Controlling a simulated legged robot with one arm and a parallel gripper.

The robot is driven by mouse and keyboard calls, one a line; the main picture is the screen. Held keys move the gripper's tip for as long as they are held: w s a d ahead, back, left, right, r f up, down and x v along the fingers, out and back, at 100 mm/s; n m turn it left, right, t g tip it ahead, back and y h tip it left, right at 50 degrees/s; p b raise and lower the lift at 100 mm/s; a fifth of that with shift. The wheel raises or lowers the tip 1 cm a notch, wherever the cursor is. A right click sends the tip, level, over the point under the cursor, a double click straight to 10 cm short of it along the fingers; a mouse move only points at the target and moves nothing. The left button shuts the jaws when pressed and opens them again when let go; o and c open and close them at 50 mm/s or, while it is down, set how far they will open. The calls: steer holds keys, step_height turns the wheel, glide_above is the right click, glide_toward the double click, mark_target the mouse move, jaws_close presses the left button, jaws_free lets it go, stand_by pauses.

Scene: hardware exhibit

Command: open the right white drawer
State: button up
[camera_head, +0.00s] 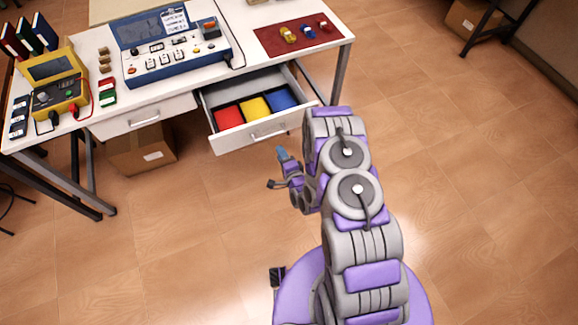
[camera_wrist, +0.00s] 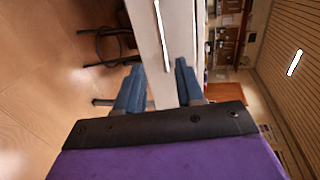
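The right white drawer (camera_head: 238,142) stands pulled out from under the white table in the head view, with red, yellow and blue sections showing inside. Its pale bar handle (camera_head: 268,129) is on the front face. My gripper (camera_head: 275,169) is in front of and below the handle, apart from it, with its fingers spread and nothing between them visible. In the wrist view, the two blue fingers of my gripper (camera_wrist: 158,68) are apart, with the white drawer front (camera_wrist: 182,28) and the handle (camera_wrist: 161,35) beyond them.
The left drawer (camera_head: 145,118) is shut, with a cardboard box (camera_head: 140,148) on the floor below it. The white table (camera_head: 245,75) carries a blue console (camera_head: 175,55), a yellow instrument (camera_head: 58,88) and a red mat (camera_head: 298,40).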

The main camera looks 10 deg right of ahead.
steer(key=p+v, duration=0.2)
steer(key=v, duration=0.4)
steer(key=shift+s+d, duration=0.15)
steer(key=shift+s, duration=0.25)
steer(key=shift+w+r, duration=0.1)
stand_by(0.3)
steer(key=w+r+n+g+y, duration=0.1)
steer(key=w+r+n+g, duration=0.45)
steer(key=r+n, duration=0.2)
steer(key=s+d+r+n+g+h, duration=0.2)
steer(key=r, duration=0.4)
steer(key=s+d+r+n+g+h, duration=0.1)
steer(key=s+d+r+n+g, duration=0.15)
steer(key=r, duration=0.45)
steer(key=s+r+n+g, duration=0.1)
steer(key=s+r+g, duration=0.1)
steer(key=s+r, duration=0.5)
steer(key=s+d+r+n+g+h, duration=0.1)
steer(key=s+r, duration=0.6)
steer(key=s, duration=0.8)
steer(key=s+d+r+g+h, duration=0.1)
steer(key=s+r+g, duration=0.2)
steer(key=s+r, duration=0.4)
steer(key=s, duration=0.4)
steer(key=shift+d+n+g, duration=0.2)
steer(key=shift+n+g, duration=0.2)
